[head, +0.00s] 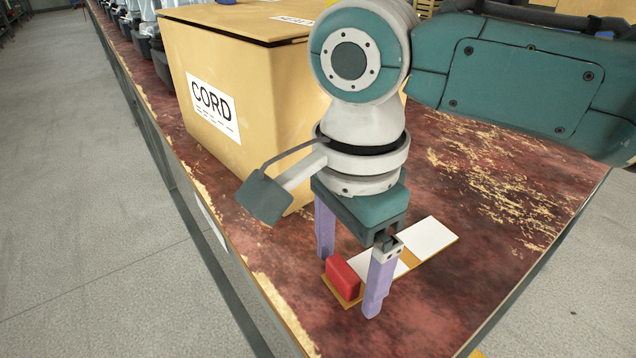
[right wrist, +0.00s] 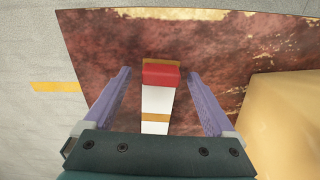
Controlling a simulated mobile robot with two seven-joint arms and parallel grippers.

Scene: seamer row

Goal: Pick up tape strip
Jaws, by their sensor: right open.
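The tape strip (head: 432,238) lies flat on the worn red-brown table. It looks like a tan strip with white sections and a red block (head: 343,278) at its near end. In the right wrist view the strip (right wrist: 156,101) runs lengthwise between the fingers, and the red block (right wrist: 161,74) sits near its far end. My right gripper (head: 347,262) is open above the strip, with one purple finger on each side of it. No contact with the strip shows. Part of the strip is hidden behind the near finger. My left gripper is not in view.
A large cardboard box (head: 268,125) labelled CORD stands on the table just behind and left of my right gripper; its side also shows in the right wrist view (right wrist: 283,125). Several machines line the table farther back. The table's right part (head: 510,190) is clear.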

